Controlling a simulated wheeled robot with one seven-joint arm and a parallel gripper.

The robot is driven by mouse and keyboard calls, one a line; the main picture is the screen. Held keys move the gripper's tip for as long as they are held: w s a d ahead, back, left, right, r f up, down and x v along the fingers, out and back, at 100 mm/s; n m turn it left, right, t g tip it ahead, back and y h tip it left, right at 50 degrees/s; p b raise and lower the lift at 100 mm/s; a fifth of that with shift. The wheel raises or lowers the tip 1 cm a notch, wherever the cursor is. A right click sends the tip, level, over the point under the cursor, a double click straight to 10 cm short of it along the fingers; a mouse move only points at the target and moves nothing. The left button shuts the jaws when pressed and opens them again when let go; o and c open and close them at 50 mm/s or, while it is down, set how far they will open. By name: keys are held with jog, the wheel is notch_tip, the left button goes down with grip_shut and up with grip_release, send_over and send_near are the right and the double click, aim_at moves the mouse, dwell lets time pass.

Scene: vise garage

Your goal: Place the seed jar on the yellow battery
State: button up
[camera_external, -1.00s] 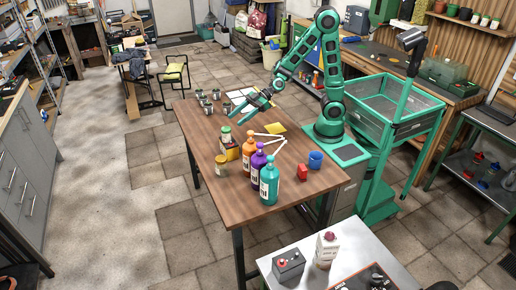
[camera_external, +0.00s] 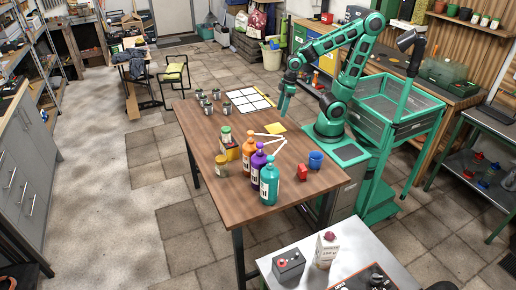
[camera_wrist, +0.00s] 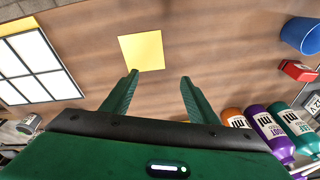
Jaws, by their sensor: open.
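A green-lidded jar (camera_external: 225,133), which looks like the seed jar, stands upright on top of the yellow battery (camera_external: 232,152) on the wooden table. A second, amber jar (camera_external: 221,167) stands on the table just in front of the battery; no label is readable on either. My gripper (camera_external: 283,112) points down over the far right part of the table, well apart from both jars. In the wrist view my gripper's fingers (camera_wrist: 158,77) are spread with nothing between them. The battery and jars do not clearly show in the wrist view.
Orange, purple and teal bottles (camera_external: 269,182) stand right of the battery. A red block (camera_external: 302,173) and blue cup (camera_external: 315,159) are near the right edge. Several metal cans (camera_external: 208,108), a white grid sheet (camera_external: 250,100) and a flat yellow square (camera_external: 276,128) lie farther back.

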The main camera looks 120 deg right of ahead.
jog(key=s+r+m+g, duration=0.1)
jog(key=s+m+g, duration=0.1)
jog(key=s, duration=0.7)
jog(key=shift+r+m+g, duration=0.3)
jog(key=shift+r+m, duration=0.05)
jog(key=shift+m, duration=0.25)
